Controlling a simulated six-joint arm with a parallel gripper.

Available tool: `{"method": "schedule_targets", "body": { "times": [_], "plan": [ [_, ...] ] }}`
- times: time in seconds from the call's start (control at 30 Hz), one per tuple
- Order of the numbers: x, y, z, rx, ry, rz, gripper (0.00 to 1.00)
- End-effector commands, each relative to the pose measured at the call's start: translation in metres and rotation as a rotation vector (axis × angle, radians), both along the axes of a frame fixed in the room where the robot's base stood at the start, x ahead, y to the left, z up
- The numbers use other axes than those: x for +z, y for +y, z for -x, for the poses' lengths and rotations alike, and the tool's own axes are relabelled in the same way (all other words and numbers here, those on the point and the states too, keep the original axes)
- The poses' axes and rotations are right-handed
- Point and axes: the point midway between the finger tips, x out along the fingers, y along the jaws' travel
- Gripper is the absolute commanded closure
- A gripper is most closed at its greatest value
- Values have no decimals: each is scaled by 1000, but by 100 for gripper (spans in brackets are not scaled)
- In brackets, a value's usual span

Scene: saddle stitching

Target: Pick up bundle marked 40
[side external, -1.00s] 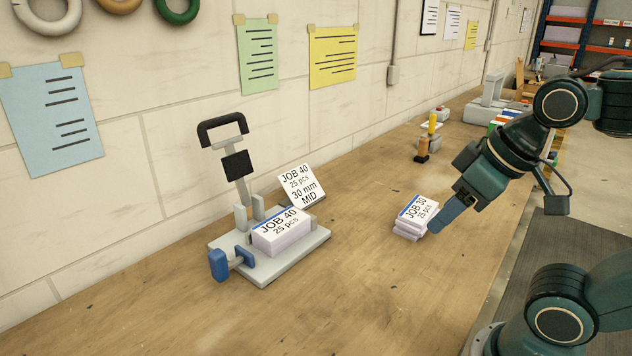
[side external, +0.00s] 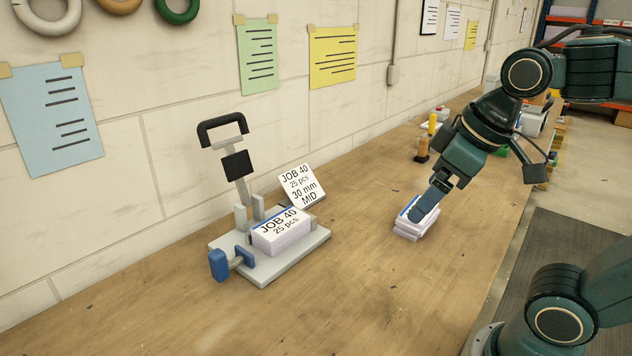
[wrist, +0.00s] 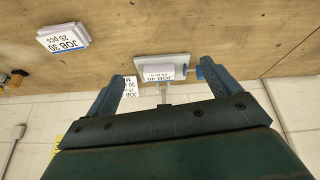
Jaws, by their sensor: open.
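The bundle marked JOB 40, 25 pcs (side external: 282,234) lies on the grey base of the stapler-like stand (side external: 262,268). It also shows in the wrist view (wrist: 158,72), between and beyond my fingers. A card reading JOB 40, 25 pcs, 30 mm, MID (side external: 301,187) leans behind it. My gripper (side external: 424,206) is open and empty, up and to the right of the JOB 40 bundle. In the side view it overlaps the other bundle; the wrist view (wrist: 160,85) shows that bundle off to the left of the fingers.
The other bundle (side external: 408,230) lies on the bench to the right; the wrist view reads JOB 30 on it (wrist: 63,38). A blue knob (side external: 219,264) sticks out at the stand's front left. The bench between stand and JOB 30 bundle is clear.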

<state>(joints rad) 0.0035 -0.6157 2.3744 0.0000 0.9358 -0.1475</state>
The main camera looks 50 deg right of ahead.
Motion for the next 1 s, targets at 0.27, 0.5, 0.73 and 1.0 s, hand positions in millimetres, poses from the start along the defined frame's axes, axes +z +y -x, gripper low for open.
{"method": "schedule_targets", "body": {
  "times": [0.27, 0.5, 0.73, 1.0],
  "plan": [
    [21, -2, -57, 197, 73, 88, 11],
    [29, -4, -109, 379, 131, 155, 11],
    [26, -6, -160, 556, 187, 207, 11],
    [9, -10, -220, 769, 246, 256, 11]
  ]
}}
